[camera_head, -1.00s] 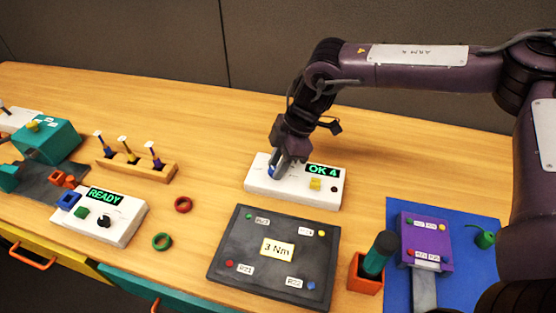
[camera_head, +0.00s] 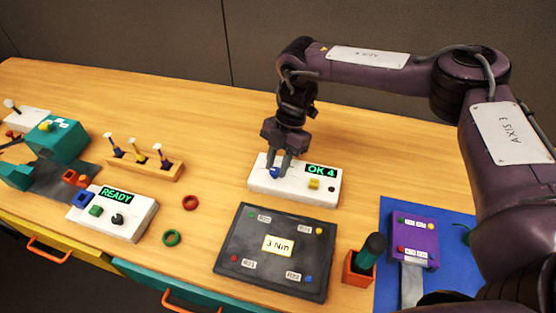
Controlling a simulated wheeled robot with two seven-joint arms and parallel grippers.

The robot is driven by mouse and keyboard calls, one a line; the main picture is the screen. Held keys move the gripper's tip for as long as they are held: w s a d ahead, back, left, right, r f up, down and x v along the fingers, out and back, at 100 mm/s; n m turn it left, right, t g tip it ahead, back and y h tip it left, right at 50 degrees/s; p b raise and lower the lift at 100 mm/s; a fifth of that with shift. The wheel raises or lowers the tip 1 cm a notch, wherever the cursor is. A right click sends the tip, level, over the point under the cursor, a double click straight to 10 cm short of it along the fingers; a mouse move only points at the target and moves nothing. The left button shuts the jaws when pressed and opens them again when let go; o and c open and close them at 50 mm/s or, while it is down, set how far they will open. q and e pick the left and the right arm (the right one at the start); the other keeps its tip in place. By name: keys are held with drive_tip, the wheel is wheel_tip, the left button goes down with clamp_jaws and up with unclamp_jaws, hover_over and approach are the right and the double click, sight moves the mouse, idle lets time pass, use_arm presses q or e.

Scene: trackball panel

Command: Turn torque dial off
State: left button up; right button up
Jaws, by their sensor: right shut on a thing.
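A white box with a green display reading "OK 4" (camera_head: 262,186) stands behind the dark panel, with a blue dial (camera_head: 274,172) on its left part and a yellow button (camera_head: 314,184) on its right part. My right gripper (camera_head: 279,174) points down from above and is shut on the blue dial, its fingers partly covering it. The dial's exact angle is too small to tell. A second white box reading "READY" (camera_head: 133,218) stands at the left with a black knob (camera_head: 117,220) and a green button (camera_head: 96,211). My left gripper is not in view.
The dark panel (camera_head: 234,254) with a "3 Nm" label lies in front. An orange holder (camera_head: 357,268) with a dark green-handled tool and a purple block (camera_head: 414,239) on a blue mat (camera_head: 384,290) are at right. A wooden rack (camera_head: 145,170) and red (camera_head: 190,202) and green (camera_head: 171,238) rings lie left.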

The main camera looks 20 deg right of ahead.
idle(0.5)
drive_tip(key=o, duration=1)
drive_tip(key=shift+b+v, duration=0.3)
drive_tip(key=shift+v, duration=3.6)
drive_tip(key=shift+a, duration=0.1)
